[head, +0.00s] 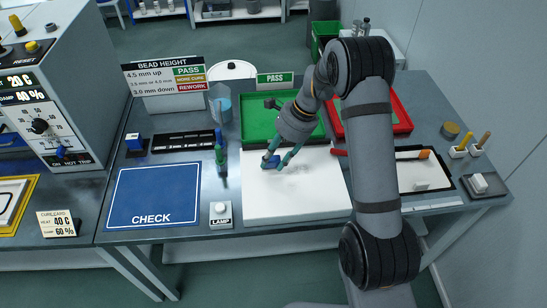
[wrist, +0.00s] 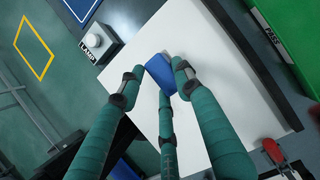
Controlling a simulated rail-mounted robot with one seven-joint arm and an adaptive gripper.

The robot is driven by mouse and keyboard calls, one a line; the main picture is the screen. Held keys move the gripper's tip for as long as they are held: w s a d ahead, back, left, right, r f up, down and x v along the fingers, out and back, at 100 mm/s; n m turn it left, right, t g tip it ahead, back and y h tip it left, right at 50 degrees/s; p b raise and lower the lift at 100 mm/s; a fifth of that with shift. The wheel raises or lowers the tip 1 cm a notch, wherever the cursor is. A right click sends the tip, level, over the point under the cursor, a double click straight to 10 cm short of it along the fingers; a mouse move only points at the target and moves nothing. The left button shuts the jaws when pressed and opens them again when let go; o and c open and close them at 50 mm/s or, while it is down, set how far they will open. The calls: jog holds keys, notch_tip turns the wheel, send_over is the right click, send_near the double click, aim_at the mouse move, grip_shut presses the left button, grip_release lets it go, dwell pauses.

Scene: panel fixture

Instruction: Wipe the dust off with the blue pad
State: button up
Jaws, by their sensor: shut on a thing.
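The blue pad (head: 268,161) is between the teal fingers of my gripper (head: 273,163), over the upper left part of the white panel (head: 305,203). In the wrist view the pad (wrist: 158,68) sits at the fingertips of my gripper (wrist: 157,82), which is shut on it, with the white panel (wrist: 215,65) behind it. I cannot tell whether the pad touches the panel.
The green PASS tray (head: 256,107) stands behind the panel and the red tray (head: 400,118) behind right. The lamp button (head: 221,209) and a green upright tool (head: 220,150) are at the left, with the blue CHECK mat (head: 150,195) beyond. My arm covers the panel's right side.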

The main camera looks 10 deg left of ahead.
jog(key=r+p, duration=0.1)
jog(key=r, duration=0.1)
jog(key=shift+a+r+p, duration=0.2)
jog(key=shift+r+p, duration=0.15)
jog(key=shift+p, duration=0.05)
jog(key=shift+r+p, duration=0.65)
jog(key=shift+r, duration=0.2)
jog(key=shift+d, duration=0.1)
